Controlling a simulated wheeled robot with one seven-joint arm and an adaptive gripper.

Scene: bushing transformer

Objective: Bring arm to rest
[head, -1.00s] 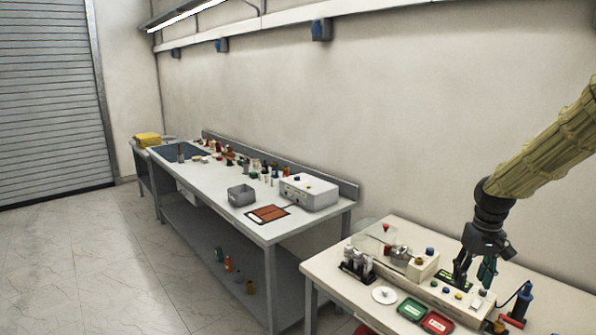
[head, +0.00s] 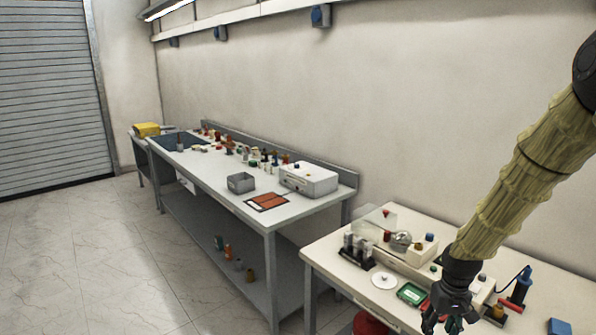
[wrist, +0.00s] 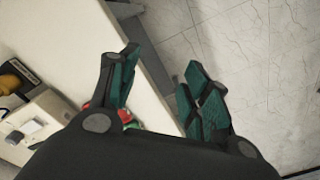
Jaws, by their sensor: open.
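My gripper (head: 443,320) is at the lower right of the head view, over the front edge of the near workbench (head: 338,262). My arm in its yellowish sleeve comes down to it from the upper right. In the wrist view my gripper (wrist: 160,95) has its two green-padded fingers spread apart with nothing between them. Between and past the fingers I see the pale bench edge and the tiled floor (wrist: 265,60).
The near bench carries a green tray (head: 411,293), a white disc (head: 383,281), a test device and a red-and-blue tool (head: 518,290). A longer bench (head: 225,200) with a grey bin (head: 240,182) stands to the left. Floor at left is clear.

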